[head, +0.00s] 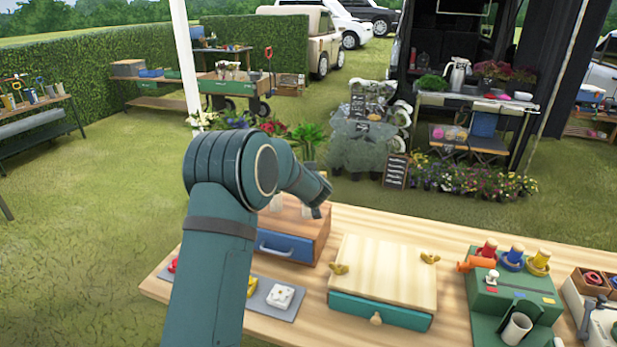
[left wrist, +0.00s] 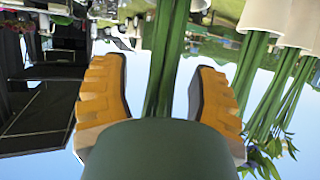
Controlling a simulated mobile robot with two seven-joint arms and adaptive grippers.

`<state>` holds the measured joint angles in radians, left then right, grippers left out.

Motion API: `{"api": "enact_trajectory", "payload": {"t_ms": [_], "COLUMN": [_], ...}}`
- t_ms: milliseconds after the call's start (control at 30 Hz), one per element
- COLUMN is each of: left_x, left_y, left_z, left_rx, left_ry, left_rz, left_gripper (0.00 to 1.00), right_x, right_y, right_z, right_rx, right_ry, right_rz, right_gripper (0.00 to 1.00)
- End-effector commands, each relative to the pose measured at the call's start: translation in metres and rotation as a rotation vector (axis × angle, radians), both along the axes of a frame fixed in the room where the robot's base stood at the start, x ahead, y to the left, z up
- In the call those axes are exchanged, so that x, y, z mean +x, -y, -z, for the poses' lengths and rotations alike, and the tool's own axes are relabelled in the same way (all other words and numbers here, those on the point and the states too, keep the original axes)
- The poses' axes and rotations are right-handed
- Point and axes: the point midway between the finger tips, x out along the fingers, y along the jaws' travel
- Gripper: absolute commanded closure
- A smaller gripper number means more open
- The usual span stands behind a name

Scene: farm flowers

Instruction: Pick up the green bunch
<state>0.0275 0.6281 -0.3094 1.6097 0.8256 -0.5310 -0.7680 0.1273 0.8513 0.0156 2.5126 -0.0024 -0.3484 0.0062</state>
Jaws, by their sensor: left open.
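In the left wrist view, which is upside down, a bundle of green stems (left wrist: 166,60) passes between the two orange-padded fingers of my left gripper (left wrist: 158,85). The fingers are open, with a visible gap on each side of the stems. In the head view, a leafy green bunch (head: 308,134) stands just behind my left arm, its lower part partly hidden. I cannot tell whether it is the same bundle. My right gripper is not in view.
More stems (left wrist: 252,75) hang by white pots (left wrist: 280,22) at the right of the wrist view. In front, a wooden table (head: 190,270) holds a blue-drawer box (head: 290,245), a green-drawer box (head: 385,275) and a green block (head: 510,290). Red flowers (head: 272,127) stand left of the leafy bunch.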

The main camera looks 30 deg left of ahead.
Motion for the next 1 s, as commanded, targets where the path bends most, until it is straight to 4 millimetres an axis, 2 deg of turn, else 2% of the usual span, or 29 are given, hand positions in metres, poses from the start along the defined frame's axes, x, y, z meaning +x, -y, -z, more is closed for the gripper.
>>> {"api": "enact_trajectory", "payload": {"t_ms": [267,400,433,867,1000], "left_x": [0.0013,0.0012,0.0011,0.0010,0.0013], "left_y": [-0.0009,-0.0009,-0.0009,-0.0003,0.0003], "left_z": [0.0007,0.0005,0.0005,0.0007,-0.0068], "left_rx": [-0.001,-0.001,-0.001,-0.001,-0.003], "left_ry": [-0.001,-0.001,-0.001,-0.001,-0.001], "left_rz": [0.000,0.000,0.000,0.001,0.001], "left_gripper": [0.42,0.91,1.00,1.00,1.00], "right_x": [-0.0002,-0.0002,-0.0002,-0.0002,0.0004], "right_y": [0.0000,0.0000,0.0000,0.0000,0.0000], "right_z": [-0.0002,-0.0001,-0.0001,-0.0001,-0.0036], "right_rx": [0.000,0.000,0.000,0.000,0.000], "right_ry": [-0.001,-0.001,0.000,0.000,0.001], "right_rz": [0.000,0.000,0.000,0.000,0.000], "right_gripper": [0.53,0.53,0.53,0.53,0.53]}}
